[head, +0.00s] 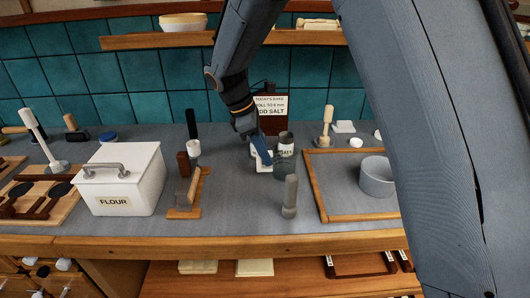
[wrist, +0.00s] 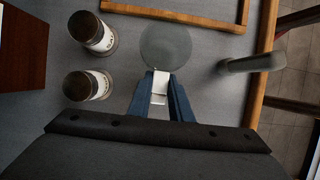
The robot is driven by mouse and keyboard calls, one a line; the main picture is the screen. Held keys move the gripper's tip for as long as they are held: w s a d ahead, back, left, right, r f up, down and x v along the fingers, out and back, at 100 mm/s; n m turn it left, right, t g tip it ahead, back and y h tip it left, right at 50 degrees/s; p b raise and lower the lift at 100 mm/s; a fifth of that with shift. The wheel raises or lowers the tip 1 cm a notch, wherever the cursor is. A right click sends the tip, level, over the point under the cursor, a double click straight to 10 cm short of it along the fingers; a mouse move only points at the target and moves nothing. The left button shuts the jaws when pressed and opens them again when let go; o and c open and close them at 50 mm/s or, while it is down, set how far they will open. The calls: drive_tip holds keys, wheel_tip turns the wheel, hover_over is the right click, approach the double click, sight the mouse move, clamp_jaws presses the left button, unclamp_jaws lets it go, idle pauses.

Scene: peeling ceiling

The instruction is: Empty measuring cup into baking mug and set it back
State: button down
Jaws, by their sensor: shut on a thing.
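My gripper (head: 264,156) points down over the middle of the counter. It is shut on the pale handle (wrist: 160,88) of a translucent grey cup, which I take as the measuring cup (head: 284,168); its round body also shows just beyond the fingertips in the wrist view (wrist: 166,46). The cup looks upright; I cannot tell whether it touches the counter, and its contents are not clear. A wide grey round vessel, possibly the baking mug (head: 377,178), stands inside the wood-framed board at the right. It is not in the wrist view.
Two labelled jars (wrist: 97,36) (wrist: 89,86) stand close left of the cup in the wrist view. A grey upright tool (head: 290,197) stands near the front edge. The wooden frame (head: 322,192) borders the board. A white flour box (head: 124,172) sits left.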

drive_tip(key=shift+f, duration=0.65)
idle(0.3)
drive_tip(key=c, duration=1.5)
unclamp_jaws()
drive_tip(key=shift+c, duration=0.2)
drive_tip(key=shift+r, duration=0.1)
drive_tip(key=p+v, duration=0.5)
drive_tip(key=v, duration=0.4)
drive_tip(key=shift+p, duration=0.35)
drive_tip(key=s+d+f+m+t+y, duration=0.1)
drive_tip(key=s+d+m+t+y, duration=0.25)
drive_tip(key=s+d+m, duration=1.6)
drive_tip(key=f+b, duration=0.2)
drive_tip(key=f, duration=0.1)
drive_tip(key=f+n+g+b, duration=0.1)
drive_tip(key=f+b, duration=0.1)
drive_tip(key=d+f+g+y+b, duration=0.1)
drive_tip(key=f+b, duration=0.2)
drive_tip(key=shift+s+f+n, duration=0.15)
drive_tip(key=shift+f+n, duration=0.1)
drive_tip(key=shift+f, duration=0.1)
